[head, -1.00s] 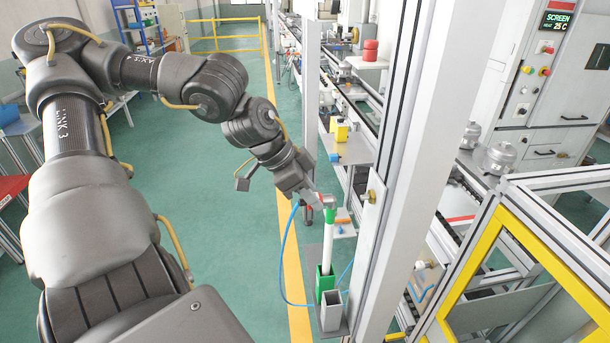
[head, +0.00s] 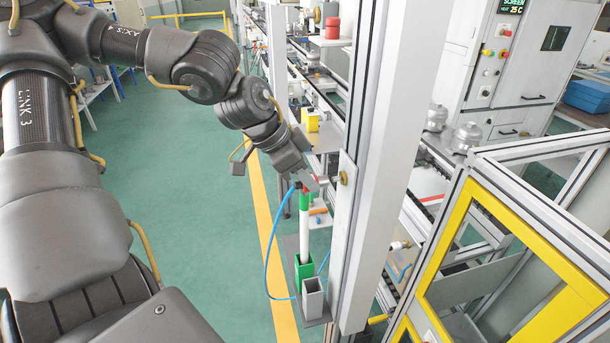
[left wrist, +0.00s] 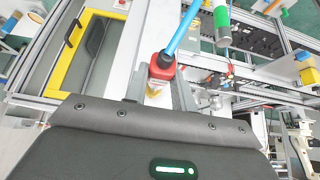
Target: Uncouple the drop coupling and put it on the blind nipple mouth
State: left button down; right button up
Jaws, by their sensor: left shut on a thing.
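My left gripper (head: 314,181) is shut on a red coupling (left wrist: 162,66) with a blue hose (left wrist: 182,30) on it. The coupling sits between the two fingers in the left wrist view, with a yellowish piece at its near end. In the head view the gripper is right of the top of an upright white and green tube (head: 304,228). A brass nipple (head: 343,178) sticks out of a light plate on the post, just right of the fingertips. I cannot tell whether coupling and nipple touch. My right gripper is not in view.
The tube stands in a green holder (head: 304,272) beside a grey square socket (head: 313,299). A thick aluminium post (head: 383,130) rises close to the gripper's right. A yellow-framed guard (head: 445,250) stands at the right. Green floor is free at the left.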

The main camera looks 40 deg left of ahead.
pick_arm(q)
jog(key=shift+w, duration=0.2)
jog(key=shift+w+d+b, duration=0.75)
jog(key=shift+w+d, duration=0.05)
jog(key=shift+w, duration=0.2)
dwell(0.6)
jog(key=c, duration=1.1)
grip_release()
jog(key=shift+r+b, duration=0.1)
jog(key=shift+b, duration=0.2)
jog(key=b+v, duration=0.2)
jog(key=v, duration=0.8)
jog(key=shift+s+a+r+b, duration=0.15)
jog(key=shift+s+r+b, duration=0.05)
jog(key=shift+b, duration=0.15)
